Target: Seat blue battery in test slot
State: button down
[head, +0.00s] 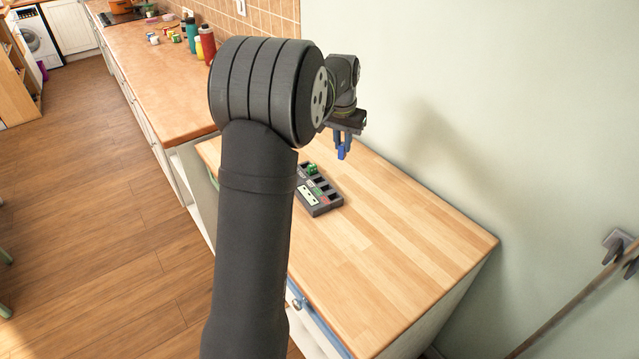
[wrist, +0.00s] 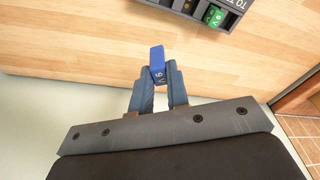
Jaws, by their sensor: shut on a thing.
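The blue battery (head: 341,154) is held between the fingers of my gripper (head: 343,143), above the wooden worktop. In the wrist view the blue battery (wrist: 157,64) sticks out past the fingertips of my gripper (wrist: 158,76), tilted a little, with white marking on it. The dark tester tray (head: 322,210) lies on the worktop, below and to the left of the gripper in the head view, apart from the battery. A green battery (head: 312,169) sits at its far end. The tray (wrist: 183,5) is cut off at the top of the wrist view, with the green battery (wrist: 214,16) in a slot.
The wooden worktop (head: 400,230) is clear to the right of the tray. A pale wall (head: 440,80) rises behind it. A longer counter (head: 150,75) at the left holds bottles (head: 207,45) and small items. My arm hides part of the worktop in the head view.

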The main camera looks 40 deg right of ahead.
jog(key=s+n, duration=0.2)
jog(key=n, duration=0.5)
jog(key=n+y, duration=0.3)
jog(key=n, duration=1.9)
send_near(311, 187)
jog(key=w+d+f, duration=0.2)
jog(key=d, duration=0.1)
jog(key=shift+s+a+f+g, duration=0.15)
jog(key=shift+f+g, duration=0.15)
jog(key=shift+f, duration=1.6)
jog(key=c, duration=1.8)
grip_release()
jog(key=shift+f, duration=0.15)
jog(key=shift+o, duration=0.6)
